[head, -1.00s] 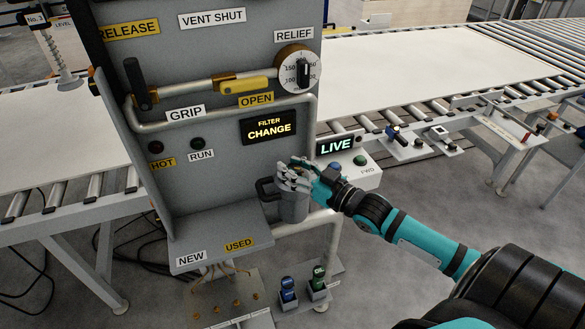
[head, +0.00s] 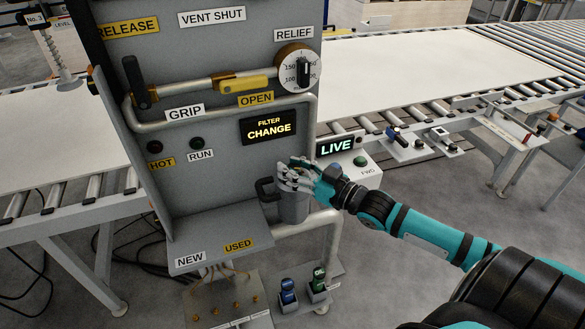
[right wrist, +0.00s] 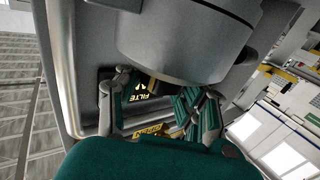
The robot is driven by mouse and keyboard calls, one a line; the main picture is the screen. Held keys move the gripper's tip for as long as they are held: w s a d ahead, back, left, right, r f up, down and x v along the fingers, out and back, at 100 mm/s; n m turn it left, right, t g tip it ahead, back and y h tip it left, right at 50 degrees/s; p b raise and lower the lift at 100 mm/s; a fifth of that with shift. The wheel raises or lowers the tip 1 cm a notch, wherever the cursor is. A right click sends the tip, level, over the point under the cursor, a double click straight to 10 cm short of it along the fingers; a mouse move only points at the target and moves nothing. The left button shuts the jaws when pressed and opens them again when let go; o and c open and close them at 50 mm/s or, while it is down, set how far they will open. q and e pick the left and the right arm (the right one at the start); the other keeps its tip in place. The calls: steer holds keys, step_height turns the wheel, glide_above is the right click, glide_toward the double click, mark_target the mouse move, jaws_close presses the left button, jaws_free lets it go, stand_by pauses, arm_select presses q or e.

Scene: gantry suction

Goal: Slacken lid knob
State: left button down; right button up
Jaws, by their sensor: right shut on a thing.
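The grey filter canister (head: 294,207) stands upright on the front of the grey panel, with a dark handle (head: 265,190) at its left. My right gripper (head: 293,177) is at the top of the canister, its fingers shut around the lid knob. The fingers hide the knob in the head view. In the right wrist view the fingers (right wrist: 160,108) reach in under a large grey rounded body (right wrist: 185,45), and the knob cannot be made out. My left gripper is not in view.
The lit FILTER CHANGE sign (head: 269,127) is above the canister. A LIVE box with a green button (head: 360,160) stands right behind my wrist. A pipe (head: 325,225) runs below. Blue (head: 288,290) and green (head: 318,280) cartridges stand low in front.

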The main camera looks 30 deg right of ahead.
steer(key=shift+f+n+g+y+b, duration=0.2)
steer(key=shift+n+g+y+b, duration=0.15)
steer(key=shift+y, duration=0.25)
stand_by(1.9)
steer(key=o, duration=1.2)
steer(key=shift+s+r, duration=0.15)
steer(key=shift+r, duration=0.05)
steer(key=shift+o, duration=0.2)
steer(key=v, duration=1.2)
steer(key=shift+f, duration=0.15)
